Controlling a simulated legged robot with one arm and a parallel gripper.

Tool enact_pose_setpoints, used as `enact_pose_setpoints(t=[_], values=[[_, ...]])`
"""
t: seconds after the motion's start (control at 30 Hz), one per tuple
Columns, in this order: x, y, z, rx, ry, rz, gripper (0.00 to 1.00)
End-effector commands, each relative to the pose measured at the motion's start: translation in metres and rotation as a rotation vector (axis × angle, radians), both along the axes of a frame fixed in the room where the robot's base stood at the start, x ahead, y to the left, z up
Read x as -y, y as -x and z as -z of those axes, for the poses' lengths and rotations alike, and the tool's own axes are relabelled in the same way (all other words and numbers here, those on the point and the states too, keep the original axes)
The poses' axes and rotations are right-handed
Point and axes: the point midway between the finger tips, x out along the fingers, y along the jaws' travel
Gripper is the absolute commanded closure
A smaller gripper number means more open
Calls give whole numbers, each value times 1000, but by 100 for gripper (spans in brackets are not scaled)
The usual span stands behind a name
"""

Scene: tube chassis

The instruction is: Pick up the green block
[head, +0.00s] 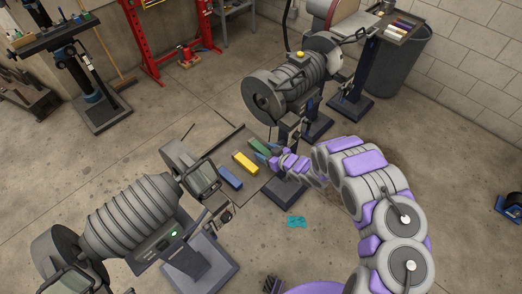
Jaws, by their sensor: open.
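The green block (259,147) lies in the middle of the scene, behind the yellow block (245,163) and blue block (230,178), roughly in a row with them. My gripper (268,155) is at the end of my purple-and-grey arm, which reaches in from the right. Its jaws are open and close to the right end of the green block. They look small here and partly cover that end, so I cannot tell whether they touch it or are around it.
A grey ribbed machine (290,82) stands just behind the blocks, and another (135,215) is at front left. A flat teal piece (296,221) lies on the floor in front of my arm. A workbench (55,38) and red frame (160,45) stand farther back.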

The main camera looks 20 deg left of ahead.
Motion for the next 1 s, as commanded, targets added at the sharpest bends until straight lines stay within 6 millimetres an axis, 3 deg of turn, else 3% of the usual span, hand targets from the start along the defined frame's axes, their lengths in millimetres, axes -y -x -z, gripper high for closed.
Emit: enact_pose_setpoints(t=[0.1,0.33,0.9,1.0], values=[[-9,-4,4,0,-1,0,34],[-9,-5,3,1,-1,1,34],[-10,-5,4,1,1,1,88],[-10,-5,4,1,1,1,90]])
